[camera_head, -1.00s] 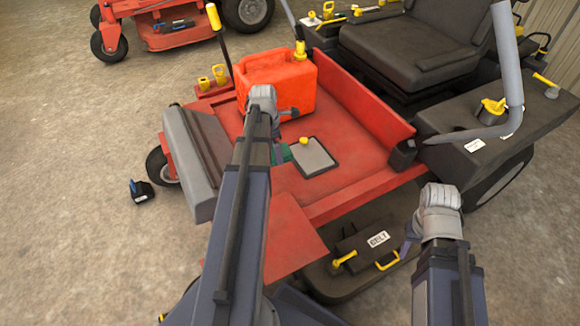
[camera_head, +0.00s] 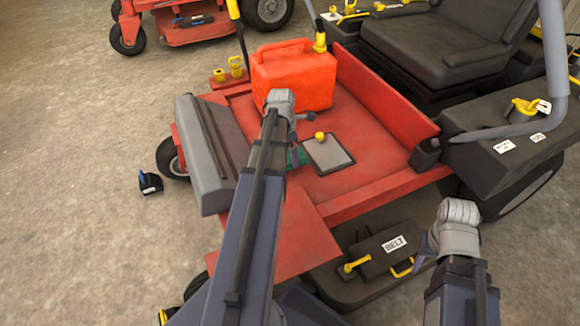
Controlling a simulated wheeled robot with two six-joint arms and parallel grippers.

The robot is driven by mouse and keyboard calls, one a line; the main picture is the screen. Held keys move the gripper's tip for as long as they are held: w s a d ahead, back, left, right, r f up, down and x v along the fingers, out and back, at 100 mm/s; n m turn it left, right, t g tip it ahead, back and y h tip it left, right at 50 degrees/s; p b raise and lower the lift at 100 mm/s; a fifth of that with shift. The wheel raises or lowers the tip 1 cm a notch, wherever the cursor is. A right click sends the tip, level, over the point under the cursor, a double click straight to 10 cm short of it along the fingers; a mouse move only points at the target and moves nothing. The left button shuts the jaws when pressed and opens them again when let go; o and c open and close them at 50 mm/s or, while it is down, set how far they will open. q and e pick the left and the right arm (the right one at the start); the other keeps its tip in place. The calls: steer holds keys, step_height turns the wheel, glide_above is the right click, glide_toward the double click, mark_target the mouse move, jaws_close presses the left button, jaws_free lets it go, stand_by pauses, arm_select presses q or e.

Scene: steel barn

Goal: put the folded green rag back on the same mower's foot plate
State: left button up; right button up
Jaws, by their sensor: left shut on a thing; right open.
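The folded green rag (camera_head: 301,156) shows only as a small strip of green beside my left gripper (camera_head: 295,152), low over the red foot plate (camera_head: 352,188) of the near mower. My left gripper is shut on the rag; its own wrist and arm hide most of the jaws and rag. I cannot tell whether the rag touches the plate. My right gripper (camera_head: 425,250) is open and empty, near the black belt cover in front of the mower; its fingers are mostly hidden behind the wrist.
A red fuel can (camera_head: 300,78) stands on the foot plate behind my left wrist. A grey pad with a yellow knob (camera_head: 328,152) lies just right of the rag. The belt cover (camera_head: 385,250) is below the plate. A small black object (camera_head: 150,183) lies on the floor.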

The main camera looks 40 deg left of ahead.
mark_target(289, 157)
arm_select(q)
steer(key=shift+f+b, duration=1.8)
steer(key=shift+f, duration=0.15)
steer(key=o, duration=1)
steer(key=shift+c, duration=0.2)
steer(key=r+p, duration=0.4)
steer(key=s+r+p, duration=0.1)
steer(key=r+p, duration=0.7)
steer(key=shift+s+a+r, duration=0.15)
steer(key=shift+a+r, duration=0.05)
steer(key=shift+a, duration=0.1)
steer(key=shift+f, duration=0.1)
